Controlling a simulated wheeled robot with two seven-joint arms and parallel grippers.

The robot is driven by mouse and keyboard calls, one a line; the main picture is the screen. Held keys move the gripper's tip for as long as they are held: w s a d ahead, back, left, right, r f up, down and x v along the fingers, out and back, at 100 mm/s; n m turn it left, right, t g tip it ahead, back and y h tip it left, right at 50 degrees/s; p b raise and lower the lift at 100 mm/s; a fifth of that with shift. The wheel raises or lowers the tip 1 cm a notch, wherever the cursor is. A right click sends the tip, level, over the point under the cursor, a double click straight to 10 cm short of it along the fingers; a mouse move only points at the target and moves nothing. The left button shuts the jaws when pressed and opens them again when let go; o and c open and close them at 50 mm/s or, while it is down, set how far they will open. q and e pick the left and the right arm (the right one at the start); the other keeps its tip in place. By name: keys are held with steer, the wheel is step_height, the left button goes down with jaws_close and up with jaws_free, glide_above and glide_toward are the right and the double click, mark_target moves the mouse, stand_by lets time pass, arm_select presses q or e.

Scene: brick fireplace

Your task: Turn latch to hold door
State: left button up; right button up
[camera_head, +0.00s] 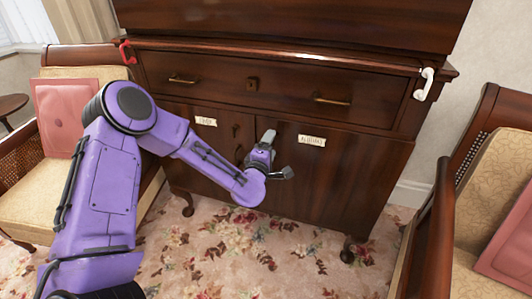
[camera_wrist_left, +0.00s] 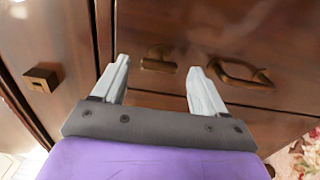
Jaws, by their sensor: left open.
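A dark wooden cabinet (camera_head: 340,170) has a wide drawer above two doors. A small brass turn latch (camera_wrist_left: 158,62) sits on the wood in the left wrist view, beside a brass loop handle (camera_wrist_left: 243,76). In the head view, small dark fittings (camera_head: 236,130) show near the left door's inner edge. My left gripper (camera_head: 267,138) is in front of the doors, near their meeting line. Its two pale fingers are apart and empty; in the wrist view (camera_wrist_left: 159,68) the latch appears between their tips. Contact cannot be told. My right gripper is not in view.
The drawer has two brass pulls (camera_head: 332,101) and a square brass plate (camera_wrist_left: 42,78). A red hook (camera_head: 127,53) and a white hook (camera_head: 424,85) are at the cabinet's upper corners. Cushioned chairs stand at left (camera_head: 85,75) and right (camera_head: 490,165). Floral carpet (camera_head: 285,240) is open in front.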

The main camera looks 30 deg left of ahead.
arm_select(q)
steer(key=v, duration=0.8)
steer(key=shift+s, duration=0.35)
steer(key=s+d+f+m+g+h, duration=0.1)
steer(key=s+f+m+g, duration=0.4)
steer(key=f, duration=0.4)
steer(key=s+d+f+m+g+h, duration=0.1)
steer(key=s+d+f+m+g, duration=0.15)
steer(key=s+f+m, duration=0.4)
steer(key=s+a+f+m+g+y, duration=0.1)
steer(key=s+f+g, duration=0.2)
steer(key=s+f, duration=0.45)
steer(key=s+a+f+m+g, duration=0.1)
steer(key=s+f+g, duration=0.25)
steer(key=s, duration=0.65)
step_height(320, 180, up, 13)
steer(key=s+p, duration=0.2)
steer(key=p, duration=1.2)
steer(key=shift+s+f+m+p, duration=0.15)
steer(key=shift+s+m+p, duration=0.15)
steer(key=shift+s+m, duration=0.05)
